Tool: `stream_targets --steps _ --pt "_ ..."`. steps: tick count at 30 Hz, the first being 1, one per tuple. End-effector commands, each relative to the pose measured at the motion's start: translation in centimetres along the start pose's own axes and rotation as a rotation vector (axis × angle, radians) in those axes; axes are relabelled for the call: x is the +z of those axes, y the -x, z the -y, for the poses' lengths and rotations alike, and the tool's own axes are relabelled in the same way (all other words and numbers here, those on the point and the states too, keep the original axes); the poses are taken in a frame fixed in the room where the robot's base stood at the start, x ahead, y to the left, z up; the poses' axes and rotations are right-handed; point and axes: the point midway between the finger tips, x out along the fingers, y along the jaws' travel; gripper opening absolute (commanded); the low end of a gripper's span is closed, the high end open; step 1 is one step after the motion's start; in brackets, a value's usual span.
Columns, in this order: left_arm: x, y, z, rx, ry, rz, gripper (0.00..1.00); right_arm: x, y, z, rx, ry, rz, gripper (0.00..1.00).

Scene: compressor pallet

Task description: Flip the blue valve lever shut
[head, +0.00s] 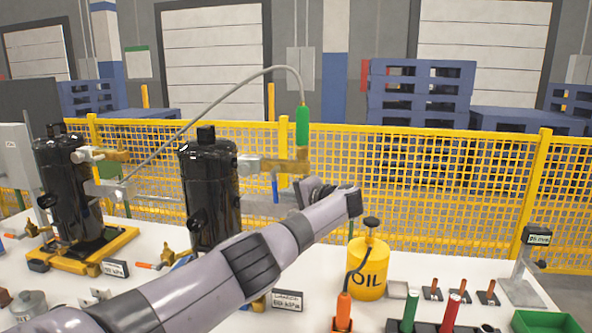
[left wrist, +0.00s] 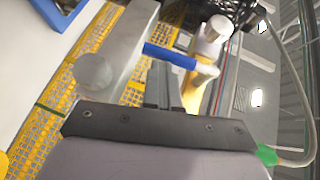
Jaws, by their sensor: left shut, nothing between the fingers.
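The blue valve lever (head: 274,187) hangs down below the brass valve (head: 292,166) beside the black compressor (head: 208,190) in the middle of the head view. In the left wrist view the blue lever (left wrist: 168,56) sticks out sideways from the valve, just beyond my fingers. My left gripper (head: 303,192) is close to the right of the lever, partly hidden by its own wrist. It also shows in the left wrist view (left wrist: 160,84), shut and empty. Whether the fingers touch the lever I cannot tell. My right gripper is not in view.
A green hose fitting (head: 302,126) stands above the valve, its grey hose arching left. A yellow oil can (head: 369,268) stands right of my left wrist. A second black compressor (head: 68,188) is at left. Yellow mesh fence (head: 450,187) runs behind the white table.

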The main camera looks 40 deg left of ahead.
Motion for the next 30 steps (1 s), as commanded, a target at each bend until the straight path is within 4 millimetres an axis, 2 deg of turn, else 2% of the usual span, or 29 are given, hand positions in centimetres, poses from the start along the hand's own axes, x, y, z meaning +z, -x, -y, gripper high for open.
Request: stream_targets --steps 9,30 --pt "0.16 -0.69 -0.05 -0.133 -0.085 0.000 0.00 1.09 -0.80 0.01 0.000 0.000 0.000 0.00" --pt "0.20 -0.94 0.30 -0.148 -0.091 0.000 0.00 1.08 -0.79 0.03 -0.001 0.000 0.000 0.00"
